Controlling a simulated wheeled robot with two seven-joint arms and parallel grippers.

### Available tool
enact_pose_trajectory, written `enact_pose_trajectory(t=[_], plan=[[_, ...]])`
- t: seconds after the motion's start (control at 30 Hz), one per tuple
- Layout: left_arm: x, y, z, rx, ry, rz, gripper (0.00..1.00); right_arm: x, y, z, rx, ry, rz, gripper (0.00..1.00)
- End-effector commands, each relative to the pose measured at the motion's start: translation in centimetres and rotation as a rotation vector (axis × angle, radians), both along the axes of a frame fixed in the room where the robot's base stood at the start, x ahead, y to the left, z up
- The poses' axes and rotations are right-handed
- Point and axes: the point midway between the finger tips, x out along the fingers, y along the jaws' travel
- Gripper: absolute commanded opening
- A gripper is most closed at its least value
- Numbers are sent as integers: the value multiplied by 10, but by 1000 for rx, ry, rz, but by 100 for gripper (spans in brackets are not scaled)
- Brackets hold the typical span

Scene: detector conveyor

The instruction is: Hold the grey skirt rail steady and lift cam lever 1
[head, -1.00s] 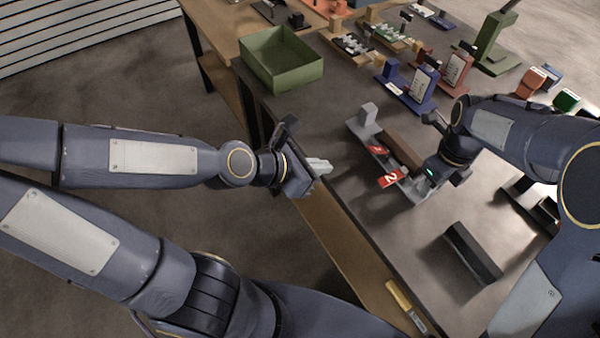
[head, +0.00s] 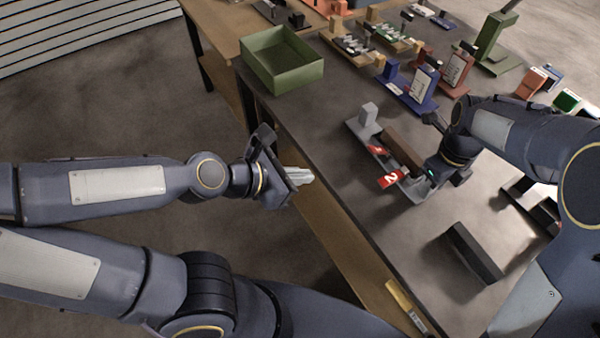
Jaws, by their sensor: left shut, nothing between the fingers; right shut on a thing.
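The grey skirt rail (head: 357,130) lies along the dark table, with a grey upright block at its far end and a brown bar on it. A red cam lever (head: 377,150) sits on its near side toward the far end; its number is too small to read. A red lever marked 2 (head: 391,179) sits nearer. My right gripper (head: 432,178) is shut at the rail's near right end; its fingers are mostly hidden by the wrist. My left gripper (head: 303,176) is shut and empty, off the table's left edge, apart from the rail and levers.
A green open bin (head: 282,62) stands at the table's far left. Blue and red stands (head: 412,92) are behind the rail.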

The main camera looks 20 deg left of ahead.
Motion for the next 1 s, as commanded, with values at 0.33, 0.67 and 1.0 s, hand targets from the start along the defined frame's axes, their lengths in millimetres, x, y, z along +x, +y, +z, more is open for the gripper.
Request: enact_pose_trajectory(t=[0.33, 0.67, 1.0], plan=[[0, 0, 0, 0, 0, 0, 0, 1, 0, 1, 1, -2, 0, 56], [0, 0, 0, 0, 0, 1, 0, 1, 0, 6, 1, -3, 0, 56], [0, 0, 0, 0, 0, 0, 0, 1, 1, 70, 4, -7, 1, 56]])
